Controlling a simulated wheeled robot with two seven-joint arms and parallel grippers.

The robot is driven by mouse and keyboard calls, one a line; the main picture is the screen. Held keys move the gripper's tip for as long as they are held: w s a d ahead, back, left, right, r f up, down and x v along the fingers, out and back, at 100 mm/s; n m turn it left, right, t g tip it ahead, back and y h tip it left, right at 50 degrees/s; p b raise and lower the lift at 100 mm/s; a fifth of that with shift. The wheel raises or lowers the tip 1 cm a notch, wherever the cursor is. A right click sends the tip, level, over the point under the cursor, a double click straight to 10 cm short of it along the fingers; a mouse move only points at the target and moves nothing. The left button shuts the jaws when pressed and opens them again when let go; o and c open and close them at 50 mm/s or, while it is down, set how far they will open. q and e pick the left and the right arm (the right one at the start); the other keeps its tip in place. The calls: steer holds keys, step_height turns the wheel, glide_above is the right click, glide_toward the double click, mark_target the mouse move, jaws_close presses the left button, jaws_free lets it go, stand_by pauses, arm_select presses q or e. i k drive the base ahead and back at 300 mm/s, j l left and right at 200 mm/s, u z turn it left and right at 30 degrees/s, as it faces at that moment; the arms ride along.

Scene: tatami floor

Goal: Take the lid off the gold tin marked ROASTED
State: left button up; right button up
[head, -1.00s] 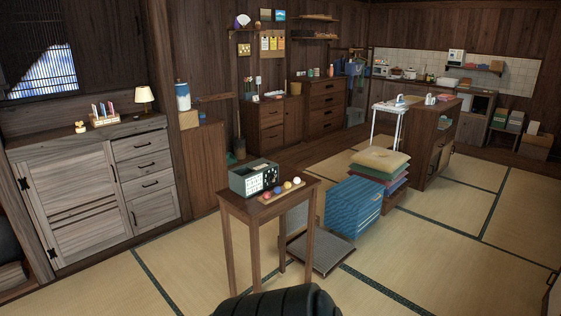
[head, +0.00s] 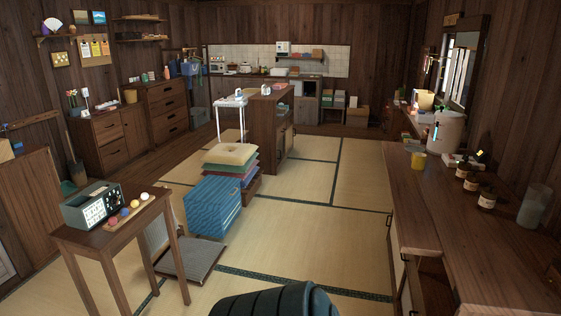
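I cannot make out a gold tin marked ROASTED in the head view. Neither of my grippers is in view.
A small wooden table (head: 85,238) with a grey-green device (head: 93,204) and coloured balls stands at the left. A blue patterned block (head: 212,206) and stacked cushions (head: 230,155) stand mid-floor. Open tatami (head: 300,215) lies between these and the counter.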

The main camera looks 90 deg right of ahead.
mark_target(465, 164)
steer(key=i+l+z, duration=0.1)
steer(key=l+z, duration=0.2)
steer(key=i+l+z, duration=0.15)
steer(key=l+z, duration=0.15)
steer(key=i+l+z, duration=0.15)
steer(key=l+z, duration=0.15)
steer(key=l, duration=0.15)
steer(key=i+l+z, duration=0.45)
steer(key=z, duration=0.25)
steer(key=i+l+z, duration=0.35)
steer(key=i+z, duration=0.1)
steer(key=z, duration=0.3)
steer(key=i+z, duration=0.2)
steer(key=z, duration=0.2)
steer(key=i+z, duration=0.85)
steer(key=z, duration=0.15)
steer(key=i+j+z, duration=0.3)
steer(key=z, duration=0.15)
steer(key=i+j+z, duration=0.15)
steer(key=z, duration=0.25)
steer(key=i+j+z, duration=0.25)
steer(key=z, duration=0.15)
steer(key=i+j+z, duration=0.15)
steer(key=z, duration=0.2)
steer(key=i+j+z, duration=0.1)
steer(key=j+z, duration=0.3)
steer(key=i+j+z, duration=0.1)
steer(key=j+z, duration=0.5)
steer(key=j, duration=0.25)
